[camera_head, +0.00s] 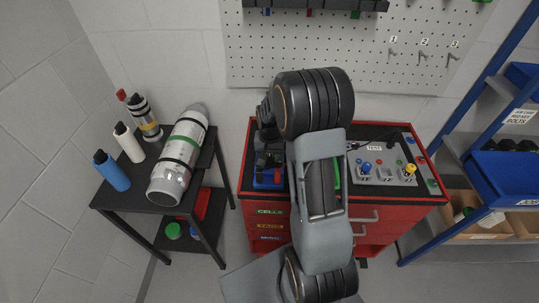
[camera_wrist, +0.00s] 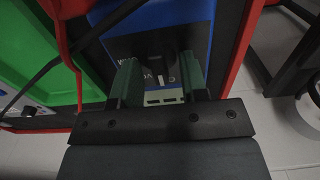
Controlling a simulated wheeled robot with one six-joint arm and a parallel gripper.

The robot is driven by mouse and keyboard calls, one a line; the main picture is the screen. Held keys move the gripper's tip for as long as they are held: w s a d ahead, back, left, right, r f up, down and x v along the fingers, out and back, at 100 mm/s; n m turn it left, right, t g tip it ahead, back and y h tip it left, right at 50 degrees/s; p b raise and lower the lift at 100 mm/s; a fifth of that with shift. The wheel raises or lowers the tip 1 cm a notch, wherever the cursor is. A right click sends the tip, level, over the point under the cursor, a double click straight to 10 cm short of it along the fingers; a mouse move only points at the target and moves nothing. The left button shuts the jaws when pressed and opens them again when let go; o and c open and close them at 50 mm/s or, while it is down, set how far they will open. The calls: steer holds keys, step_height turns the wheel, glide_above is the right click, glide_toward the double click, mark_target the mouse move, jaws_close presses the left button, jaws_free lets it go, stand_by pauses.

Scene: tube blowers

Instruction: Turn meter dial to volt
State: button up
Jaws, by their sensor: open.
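In the wrist view my gripper (camera_wrist: 158,82) is open, its two green-lined fingers apart and nothing clearly held between them. Beyond and between the fingertips is a blue meter (camera_wrist: 192,12) with a black face. A dark dial (camera_wrist: 162,62) shows dimly on that face between the fingers, with small white letters beside it. I cannot read which mark the dial points to. In the head view a blue item (camera_head: 268,178), probably the meter, lies at the left end of the red cart top. My arm hides part of it and the fingertips there.
A green tray (camera_wrist: 50,60) and a red cable (camera_wrist: 62,45) lie close left of the meter in the wrist view. The red cart (camera_head: 405,215) also carries a test panel (camera_head: 382,170). A black table (camera_head: 125,203) holds a large cylinder (camera_head: 178,155) and bottles.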

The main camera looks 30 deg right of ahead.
jaws_close()
stand_by(0.3)
steer(key=m+b, duration=0.1)
steer(key=m, duration=0.3)
steer(key=shift+d, duration=0.1)
steer(key=m+b, duration=0.1)
steer(key=m, duration=0.3)
steer(key=shift+s+m, duration=0.1)
steer(key=shift+m, duration=0.2)
stand_by(0.5)
jaws_free()
